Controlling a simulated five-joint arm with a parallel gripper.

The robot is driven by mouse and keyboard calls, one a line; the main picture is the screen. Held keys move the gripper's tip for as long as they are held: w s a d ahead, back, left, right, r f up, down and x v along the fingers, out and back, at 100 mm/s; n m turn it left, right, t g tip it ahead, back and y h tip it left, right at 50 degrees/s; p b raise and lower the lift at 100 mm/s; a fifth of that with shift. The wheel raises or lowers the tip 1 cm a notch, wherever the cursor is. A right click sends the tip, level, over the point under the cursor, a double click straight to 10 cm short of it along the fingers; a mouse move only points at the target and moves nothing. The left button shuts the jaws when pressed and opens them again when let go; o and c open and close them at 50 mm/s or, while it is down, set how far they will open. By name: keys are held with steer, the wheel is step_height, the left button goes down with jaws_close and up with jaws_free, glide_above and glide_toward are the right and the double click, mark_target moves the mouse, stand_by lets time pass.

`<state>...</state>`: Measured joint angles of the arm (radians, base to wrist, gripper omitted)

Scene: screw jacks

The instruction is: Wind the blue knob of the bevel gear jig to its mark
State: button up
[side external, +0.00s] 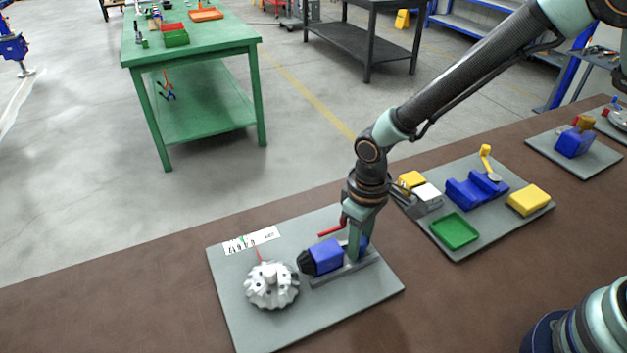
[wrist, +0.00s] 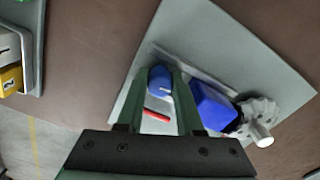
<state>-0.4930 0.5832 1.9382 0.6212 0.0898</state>
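The bevel gear jig stands on a grey plate (side external: 240,325) on the brown bench. Its blue housing (side external: 326,256) has a black end facing the pale bevel gear (side external: 271,285). The blue knob (wrist: 160,80) has a white line on its face. A thin red needle (side external: 257,252) points up near a white scale card (side external: 251,240) with a green mark; the exact reading is too small to tell. My gripper (side external: 355,250) reaches down at the housing's right end. In the wrist view its fingers (wrist: 161,90) lie on either side of the knob, with no gap showing.
A red lever (side external: 332,229) sticks out beside my gripper. To the right, another grey plate holds a blue fixture (side external: 475,188), a green tray (side external: 454,231) and yellow blocks (side external: 529,200). The bench front-left of the jig is clear.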

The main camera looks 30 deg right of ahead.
mark_target(363, 238)
steer(key=o, duration=0.3)
steer(key=m, duration=0.6)
step_height(363, 238, up, 13)
steer(key=s+d+r+t, duration=0.2)
steer(key=d+r, duration=0.3)
steer(key=d, duration=0.4)
steer(key=s+d+r+n+t, duration=0.1)
steer(key=s+d+r+t, duration=0.2)
steer(key=d, duration=0.6)
steer(key=shift+s+d+r+t, duration=0.3)
steer(key=shift+s+r, duration=0.3)
steer(key=shift+r, duration=0.4)
